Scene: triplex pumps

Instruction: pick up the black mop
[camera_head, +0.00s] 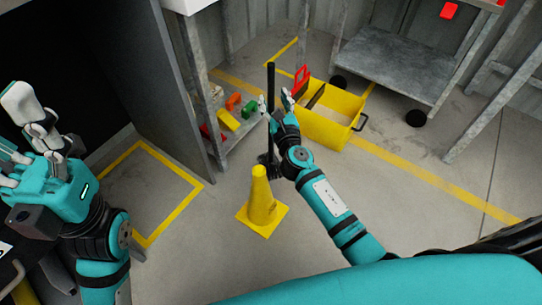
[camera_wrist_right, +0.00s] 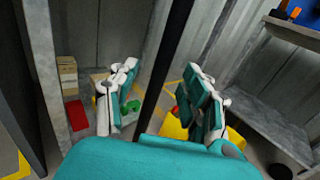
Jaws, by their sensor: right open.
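The black mop stands upright as a thin black pole (camera_head: 271,95) in the middle of the head view, behind the yellow cone. Its lower end is partly hidden by the cone and my right arm. My right gripper (camera_head: 275,102) is open at the pole's upper half. In the right wrist view the pole (camera_wrist_right: 168,62) runs between the two spread fingers of the gripper (camera_wrist_right: 160,95), and no finger visibly closes on it. My left gripper (camera_head: 22,140) is raised at the left, away from the mop; its fingers overlap, so its opening is unclear.
A yellow cone (camera_head: 261,203) stands in front of the mop. A yellow mop bucket (camera_head: 328,120) with a red handle is just behind right. A low shelf (camera_head: 238,132) with coloured items is left of the pole. A grey wheeled table (camera_head: 400,72) stands back right.

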